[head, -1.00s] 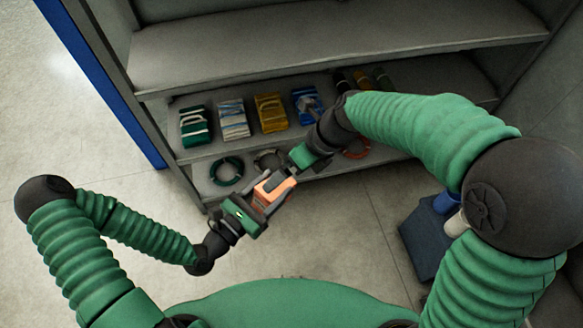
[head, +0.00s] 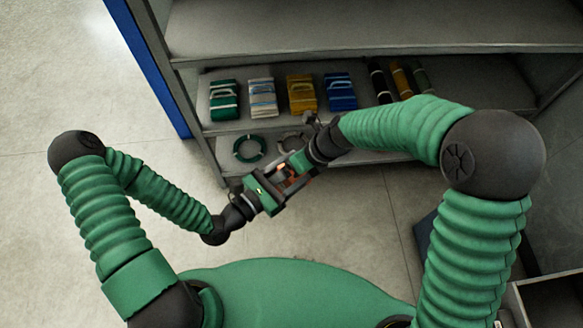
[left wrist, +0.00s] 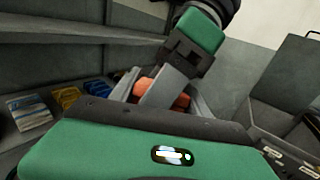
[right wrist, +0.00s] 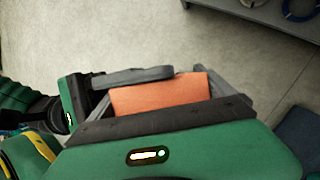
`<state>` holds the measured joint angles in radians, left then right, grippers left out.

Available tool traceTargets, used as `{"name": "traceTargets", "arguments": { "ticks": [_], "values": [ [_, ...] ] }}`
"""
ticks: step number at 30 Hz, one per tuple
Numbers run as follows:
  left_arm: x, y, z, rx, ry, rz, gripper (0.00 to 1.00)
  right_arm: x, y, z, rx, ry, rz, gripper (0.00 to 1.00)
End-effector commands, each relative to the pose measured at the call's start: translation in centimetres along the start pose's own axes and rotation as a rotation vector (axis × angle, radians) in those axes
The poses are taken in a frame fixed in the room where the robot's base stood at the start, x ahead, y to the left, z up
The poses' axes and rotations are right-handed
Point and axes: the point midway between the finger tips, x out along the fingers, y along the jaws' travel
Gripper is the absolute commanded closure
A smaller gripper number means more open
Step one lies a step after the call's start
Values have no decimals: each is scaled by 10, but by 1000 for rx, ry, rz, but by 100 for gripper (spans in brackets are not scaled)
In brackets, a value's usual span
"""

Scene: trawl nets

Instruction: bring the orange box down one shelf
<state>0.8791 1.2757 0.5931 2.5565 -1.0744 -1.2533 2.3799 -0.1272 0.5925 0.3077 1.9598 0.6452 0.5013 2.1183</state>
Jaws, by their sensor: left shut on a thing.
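The orange box (head: 282,168) is held in the air in front of the shelves, mostly covered by both grippers in the head view. My left gripper (head: 284,182) is shut on it; the left wrist view shows the box (left wrist: 170,92) between its fingers. My right gripper (head: 294,170) meets the box from the upper right. In the right wrist view the box (right wrist: 160,96) lies between the right fingers, and a left finger runs along its far side. I cannot tell whether the right fingers press on it.
The upper shelf (head: 370,28) is bare where seen. A green ring (head: 250,149) lies on the lowest visible shelf.

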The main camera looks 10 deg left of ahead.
Motion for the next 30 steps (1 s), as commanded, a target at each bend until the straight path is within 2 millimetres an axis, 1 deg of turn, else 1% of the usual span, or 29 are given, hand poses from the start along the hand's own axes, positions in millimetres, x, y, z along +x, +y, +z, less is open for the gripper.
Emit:
{"name": "traceTargets", "arguments": {
  "ticks": [1,2,10,11,16,17,24,26,29,30],
  "values": [
    [0,0,1,0,-2,0,100,0,-1,0,1,-1,-2,20],
    [0,0,1,0,-2,0,100,0,-1,0,1,-1,-2,24],
    [0,-1,1,0,-2,0,100,-1,-2,0,1,-1,-3,59],
    [0,-1,1,0,-2,0,44,-2,-2,0,1,-2,-3,60],
    [0,0,1,0,-1,0,22,-1,-2,0,1,-2,-3,60],
    [0,0,0,0,-1,0,20,-1,-2,0,1,-1,-3,61],
    [0,0,0,1,0,0,20,-1,-1,0,0,-1,-2,61],
    [0,-1,-2,17,13,-6,20,-1,-1,0,0,-1,-2,61],
    [-1,-3,-22,139,108,-43,20,-1,-1,0,0,-1,-2,61],
    [-3,-4,-36,234,178,-75,20,-1,-1,0,0,-1,-2,61]
  ]
}}
